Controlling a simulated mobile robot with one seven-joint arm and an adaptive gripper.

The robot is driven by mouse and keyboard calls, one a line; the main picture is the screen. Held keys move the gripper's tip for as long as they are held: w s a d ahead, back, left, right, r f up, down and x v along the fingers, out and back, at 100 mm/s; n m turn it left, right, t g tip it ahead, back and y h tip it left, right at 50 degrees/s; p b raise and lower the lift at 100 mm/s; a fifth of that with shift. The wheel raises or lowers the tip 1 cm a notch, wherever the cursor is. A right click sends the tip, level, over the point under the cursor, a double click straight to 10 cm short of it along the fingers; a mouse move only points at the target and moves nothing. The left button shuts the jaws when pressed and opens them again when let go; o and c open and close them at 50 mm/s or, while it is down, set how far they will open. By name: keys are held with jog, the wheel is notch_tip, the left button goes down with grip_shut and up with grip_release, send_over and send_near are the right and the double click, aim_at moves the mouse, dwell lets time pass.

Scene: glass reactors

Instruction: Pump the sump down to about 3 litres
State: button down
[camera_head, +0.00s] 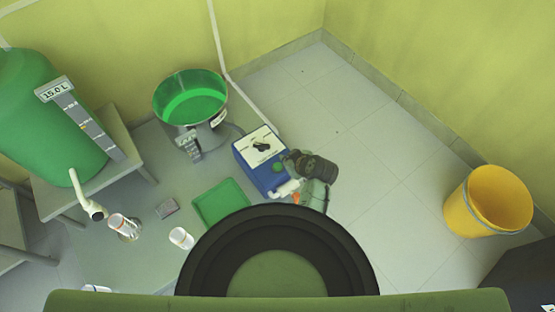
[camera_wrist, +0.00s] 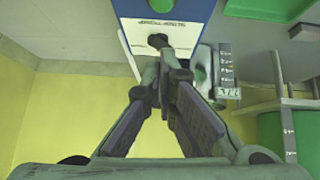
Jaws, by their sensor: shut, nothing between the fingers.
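The pump is a blue box (camera_head: 262,173) with a white top panel, a black knob (camera_head: 261,147) and a round green button (camera_head: 278,168). Left of it stands a round metal sump (camera_head: 206,133) holding green liquid (camera_head: 192,101), with a level scale (camera_head: 189,146) in front; its small reading is not clear. The wrist view shows the panel (camera_wrist: 139,24) and knob (camera_wrist: 157,41) from close by. My gripper (camera_wrist: 166,58) is shut and empty, its tips at or just short of the knob; contact cannot be told. The fingers partly cover the panel.
A green tank (camera_head: 45,110) with a scale and a 15.0 L sign (camera_head: 54,90) stands on a table at left. A green tray (camera_head: 221,204) and white bottles (camera_head: 181,238) are on the floor. A yellow bucket (camera_head: 488,201) stands right, with clear floor between.

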jog(key=shift+w, duration=0.15)
send_over(278, 166)
jog(key=f, duration=0.8)
jog(key=shift+a, duration=0.25)
jog(key=shift+d+f, duration=0.2)
jog(key=shift+f, duration=1.5)
